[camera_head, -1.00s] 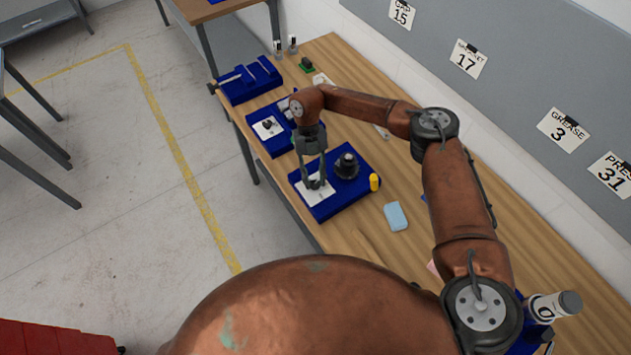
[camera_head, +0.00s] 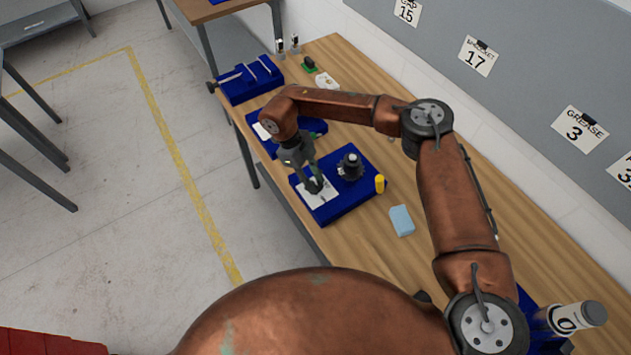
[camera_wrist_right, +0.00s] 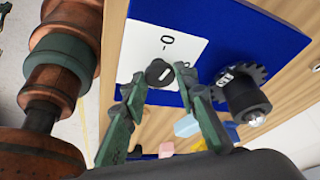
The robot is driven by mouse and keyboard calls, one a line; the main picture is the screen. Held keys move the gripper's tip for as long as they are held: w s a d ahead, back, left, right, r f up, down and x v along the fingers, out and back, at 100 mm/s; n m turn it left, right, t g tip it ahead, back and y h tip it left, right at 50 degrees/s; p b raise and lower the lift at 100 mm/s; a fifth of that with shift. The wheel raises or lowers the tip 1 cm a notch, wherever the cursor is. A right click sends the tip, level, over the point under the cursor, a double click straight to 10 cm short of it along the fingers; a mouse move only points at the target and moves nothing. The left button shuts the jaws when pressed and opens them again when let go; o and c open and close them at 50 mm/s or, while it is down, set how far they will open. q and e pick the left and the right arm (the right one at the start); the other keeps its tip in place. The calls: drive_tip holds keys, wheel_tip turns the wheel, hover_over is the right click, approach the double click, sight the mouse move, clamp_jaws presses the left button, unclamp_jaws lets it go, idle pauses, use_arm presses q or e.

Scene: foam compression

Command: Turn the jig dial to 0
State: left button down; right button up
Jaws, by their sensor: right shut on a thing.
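The blue jig base (camera_head: 345,209) lies on the bench, with a white card (camera_head: 327,193) on its left part. In the right wrist view a small dark round dial (camera_wrist_right: 158,72) sits on the white card (camera_wrist_right: 145,45), with a printed 0 and a short line beside it. The dial's pointer setting is too small to read surely. In the head view the fingers hide the dial. My left gripper is not in view.
A black toothed knob (camera_head: 350,168) stands on the jig base close to the right gripper. A yellow cylinder (camera_head: 380,184) stands at its right edge, and a light blue block (camera_head: 401,221) lies nearby. Other blue trays (camera_head: 250,82) are farther back.

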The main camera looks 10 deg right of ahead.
drive_tip(key=shift+n+t+b, duration=0.3)
drive_tip(key=shift+n+t, duration=0.1)
drive_tip(key=shift+n, duration=0.7)
drive_tip(key=o, duration=1.1)
drive_tip(key=shift+o, duration=0.2)
drive_tip(key=v, duration=1.2)
drive_tip(key=shift+a, duration=0.25)
drive_tip(key=shift+f, duration=0.1)
